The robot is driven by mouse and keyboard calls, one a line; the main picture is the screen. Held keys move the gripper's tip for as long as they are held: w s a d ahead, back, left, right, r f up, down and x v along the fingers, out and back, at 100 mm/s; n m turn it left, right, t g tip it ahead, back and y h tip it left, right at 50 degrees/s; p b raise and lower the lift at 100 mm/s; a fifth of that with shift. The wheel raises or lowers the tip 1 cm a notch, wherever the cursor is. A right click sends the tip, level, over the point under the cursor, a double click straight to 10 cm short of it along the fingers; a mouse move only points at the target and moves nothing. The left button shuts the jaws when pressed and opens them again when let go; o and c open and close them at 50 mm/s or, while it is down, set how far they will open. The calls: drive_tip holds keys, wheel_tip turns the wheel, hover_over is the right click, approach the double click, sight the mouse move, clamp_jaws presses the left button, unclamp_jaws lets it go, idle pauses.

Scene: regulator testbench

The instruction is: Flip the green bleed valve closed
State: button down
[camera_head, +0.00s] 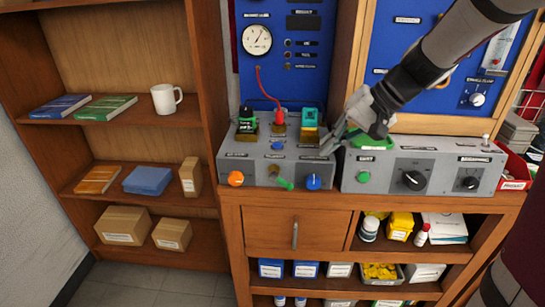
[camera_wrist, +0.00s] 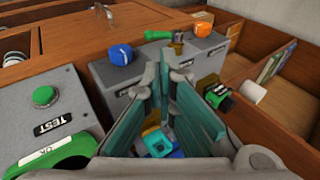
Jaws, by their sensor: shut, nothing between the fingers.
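The green bleed valve handle (camera_head: 285,184) sits on the front of the left grey box, between the orange knob and the blue knob. In the wrist view the green handle (camera_wrist: 158,35) sticks out sideways from a brass body (camera_wrist: 178,43), toward the blue knob's side. My gripper (camera_head: 325,151) is above the right end of the left grey box, behind and to the right of the handle and apart from it. In the wrist view my gripper (camera_wrist: 164,70) has its fingertips together, with nothing held, and the whole handle lies beyond them.
The blue knob (camera_head: 313,182) and orange knob (camera_head: 235,178) flank the handle. Green-black (camera_head: 247,122), red (camera_head: 279,118) and teal (camera_head: 309,118) fittings stand at the back of the left box. The right grey box (camera_head: 387,170) is close beside it. Space before the boxes is open.

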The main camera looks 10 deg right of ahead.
sight(289, 187)
drive_tip(key=shift+w+f, duration=0.1)
drive_tip(key=shift+w, duration=0.05)
drive_tip(key=b+x, duration=0.1)
drive_tip(key=x, duration=1.2)
drive_tip(key=shift+w+a+f, duration=0.1)
drive_tip(key=shift+a+f, duration=0.15)
drive_tip(key=shift+f, duration=0.05)
